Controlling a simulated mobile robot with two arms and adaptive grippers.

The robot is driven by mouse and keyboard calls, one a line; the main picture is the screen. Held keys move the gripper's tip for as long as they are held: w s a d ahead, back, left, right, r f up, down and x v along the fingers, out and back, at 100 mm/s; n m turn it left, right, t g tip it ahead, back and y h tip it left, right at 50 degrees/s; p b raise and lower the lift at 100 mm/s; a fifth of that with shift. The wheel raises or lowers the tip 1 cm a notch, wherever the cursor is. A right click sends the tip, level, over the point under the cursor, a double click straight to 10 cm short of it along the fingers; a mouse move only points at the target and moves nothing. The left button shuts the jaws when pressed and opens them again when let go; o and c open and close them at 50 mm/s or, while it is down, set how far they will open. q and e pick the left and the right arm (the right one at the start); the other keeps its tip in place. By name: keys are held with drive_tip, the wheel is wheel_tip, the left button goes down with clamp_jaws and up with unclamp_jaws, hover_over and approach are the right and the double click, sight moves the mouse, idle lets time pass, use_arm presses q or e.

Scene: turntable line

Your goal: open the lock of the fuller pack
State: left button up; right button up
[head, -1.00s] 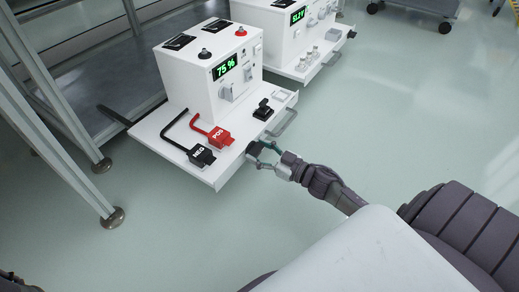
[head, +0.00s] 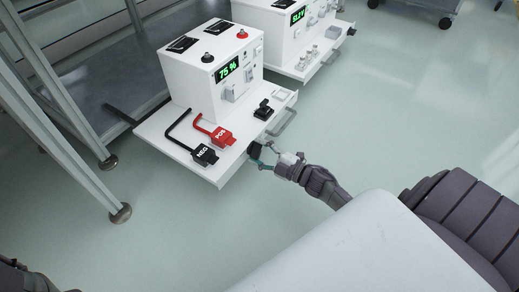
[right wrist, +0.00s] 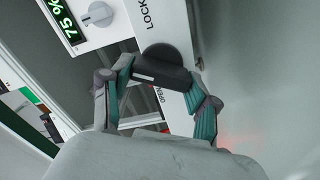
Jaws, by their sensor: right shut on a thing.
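The nearer white pack (head: 205,85) shows 75 % on its green display (head: 227,69). Its black lock knob (head: 255,150) sits on the front edge of its shelf. My right gripper (head: 262,157) is shut on this knob. In the right wrist view the knob (right wrist: 163,62) is between the two teal-padded fingers, with the word LOCK above it and OPEN partly visible below. The other white pack (head: 275,30) stands behind to the right; its display (head: 298,15) is hard to read as a charge level.
The nearer shelf (head: 160,128) carries a black NEG plug (head: 204,155), a red POS plug (head: 222,136) and a black switch (head: 264,110). A metal handle (head: 284,123) juts from its front. A grey frame leg (head: 95,170) stands left. Floor to the right is clear.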

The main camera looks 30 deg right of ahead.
drive_tip(key=n, duration=0.2)
drive_tip(key=shift+n, duration=0.4)
drive_tip(key=shift+f+n, duration=0.1)
drive_tip(key=shift+n, duration=1.7)
drive_tip(key=o, duration=1.2)
drive_tip(key=shift+c, duration=0.2)
drive_tip(key=v, duration=1.2)
drive_tip(key=shift+a, duration=0.1)
